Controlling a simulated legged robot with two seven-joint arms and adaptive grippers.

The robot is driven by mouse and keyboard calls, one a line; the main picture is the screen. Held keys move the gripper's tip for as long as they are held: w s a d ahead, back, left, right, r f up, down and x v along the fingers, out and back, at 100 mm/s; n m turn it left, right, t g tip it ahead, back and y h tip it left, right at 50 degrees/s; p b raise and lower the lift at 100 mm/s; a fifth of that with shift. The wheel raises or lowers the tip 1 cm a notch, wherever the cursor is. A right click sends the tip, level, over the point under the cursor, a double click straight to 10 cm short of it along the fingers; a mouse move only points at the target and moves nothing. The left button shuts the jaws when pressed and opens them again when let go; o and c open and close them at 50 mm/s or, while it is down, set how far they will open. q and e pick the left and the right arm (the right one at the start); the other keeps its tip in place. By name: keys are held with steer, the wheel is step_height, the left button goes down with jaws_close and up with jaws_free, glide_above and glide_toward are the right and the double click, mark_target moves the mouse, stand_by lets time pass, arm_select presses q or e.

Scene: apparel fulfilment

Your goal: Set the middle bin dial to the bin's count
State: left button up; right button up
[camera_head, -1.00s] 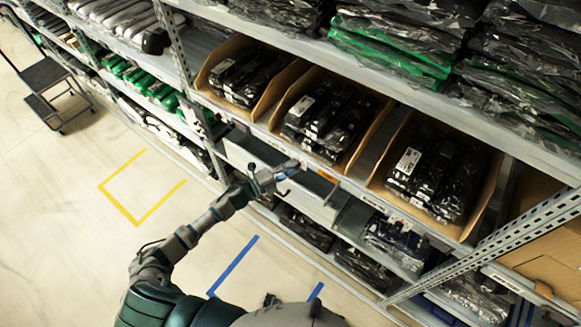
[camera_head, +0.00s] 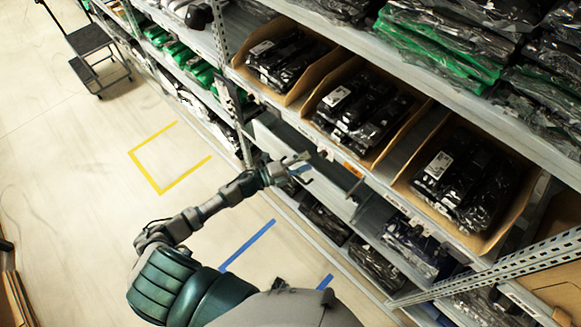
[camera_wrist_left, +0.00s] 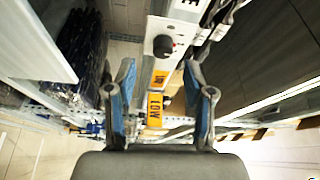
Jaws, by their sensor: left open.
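The middle bin (camera_head: 322,113) is an open cardboard tray on the shelf, holding several black plastic-wrapped packs, one with a white label. My left gripper (camera_head: 305,170) is open and empty in front of the shelf's front rail, below the middle bin. In the left wrist view, the open blue-padded fingers of the left gripper (camera_wrist_left: 158,75) frame the rail. A round black dial (camera_wrist_left: 163,46) on a white plate lies beyond the fingertips, apart from them. I cannot tell its setting or which bin it belongs to. The right gripper is out of view.
Similar bins stand left (camera_head: 290,95) and right (camera_head: 505,240) of the middle one. Orange labels (camera_wrist_left: 160,78) mark the rail. A perforated shelf post (camera_head: 480,267) rises at right. Lower shelves hold bagged garments. The floor at left is clear, with yellow tape (camera_head: 165,188) and a step cart (camera_head: 88,45).

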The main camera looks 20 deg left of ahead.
arm_select(q)
steer(key=v, duration=0.7)
steer(key=shift+f, duration=0.2)
steer(key=s+a+f+n+y, duration=0.1)
steer(key=a+f+n+y, duration=0.35)
steer(key=f, duration=0.65)
steer(key=s+a+f+n+y, duration=0.1)
steer(key=a+f+n+y, duration=0.4)
steer(key=f, duration=0.6)
steer(key=s+f+n+g+y, duration=0.2)
steer(key=s+f+n+g, duration=0.4)
steer(key=s+f, duration=0.9)
steer(key=s+d+f+n+g, duration=0.2)
steer(key=s+f, duration=0.3)
steer(key=s, duration=0.4)
steer(key=s+d+f+n+g, duration=0.2)
steer(key=s+d+f, duration=0.2)
steer(key=s, duration=0.5)
steer(key=s+d+f+n+g, duration=0.3)
steer(key=s+f, duration=0.3)
steer(key=s, duration=0.3)
steer(key=shift+s+d+y, duration=0.35)
steer(key=shift+d+y, duration=0.1)
steer(key=shift+d, duration=0.1)
